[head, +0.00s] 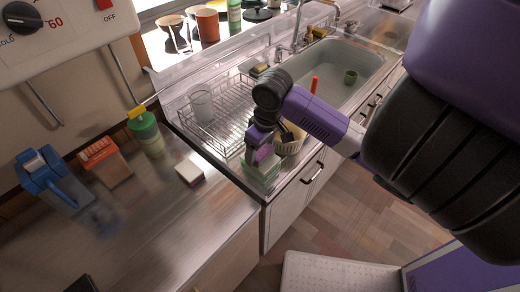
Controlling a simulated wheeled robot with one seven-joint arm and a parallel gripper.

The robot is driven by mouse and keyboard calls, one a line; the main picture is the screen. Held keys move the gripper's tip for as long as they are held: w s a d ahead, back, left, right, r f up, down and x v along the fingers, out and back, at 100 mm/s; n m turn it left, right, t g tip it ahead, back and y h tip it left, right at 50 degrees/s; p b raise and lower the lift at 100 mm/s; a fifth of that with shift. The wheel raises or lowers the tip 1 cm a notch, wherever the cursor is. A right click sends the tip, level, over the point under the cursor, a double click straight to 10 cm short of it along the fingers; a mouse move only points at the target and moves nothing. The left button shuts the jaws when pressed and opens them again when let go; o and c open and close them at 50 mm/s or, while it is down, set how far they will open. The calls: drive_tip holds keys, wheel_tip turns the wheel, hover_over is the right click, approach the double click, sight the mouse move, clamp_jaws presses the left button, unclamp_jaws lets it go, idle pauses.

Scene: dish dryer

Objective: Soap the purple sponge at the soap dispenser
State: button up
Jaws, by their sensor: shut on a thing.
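The purple sponge (264,154) shows as a small magenta patch between the fingers of my gripper (257,155). My gripper is shut on it, pointing down above the front edge of the dish rack; the fingers hide part of it. The soap dispenser, a green bottle with a yellow top (146,131), stands upright on the counter by the wall, left of the rack. My gripper is well to the right of it, apart from it.
A wire dish rack (225,128) holds a clear glass (202,105). A pale green container (262,172) is just below my gripper. A white-and-pink block (189,173) lies on the counter (185,225). Blue (53,178) and orange (106,161) items stand left.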

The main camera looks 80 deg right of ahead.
sight(261, 150)
drive_tip(key=shift+r+p, duration=2.2)
drive_tip(key=shift+r, duration=1.2)
drive_tip(key=shift+s+f, duration=0.1)
